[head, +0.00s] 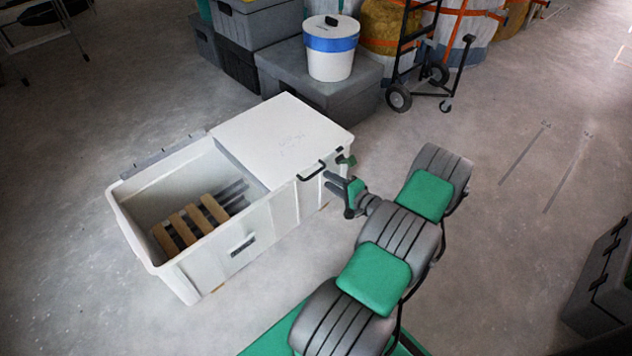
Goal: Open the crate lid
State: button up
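The white crate (222,256) stands on the floor at centre left. Its left half is uncovered, and slatted wooden pieces (190,222) and dark bars lie inside. A flat white lid (283,138) covers the right half and lies level. A black bar handle (311,173) is at the lid's front edge. My gripper (328,180) is just right of the handle, by the crate's front right side. Its two grey fingers point left towards the handle and look slightly apart, with nothing seen between them. Whether a fingertip touches the crate is unclear.
A grey case (345,104) with a white, blue-banded bucket (331,62) on it stands behind the crate. Stacked dark boxes (245,25) and a hand truck (402,75) are at the back. A dark case (603,275) is at the right edge.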

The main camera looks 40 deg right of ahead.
aim_at(316, 172)
jog(key=b+x, duration=0.2)
jog(key=x, duration=0.5)
jog(key=shift+w+a+r, duration=0.1)
jog(key=shift+w+a, duration=0.05)
jog(key=shift+a, duration=0.05)
grip_shut()
dwell(1.0)
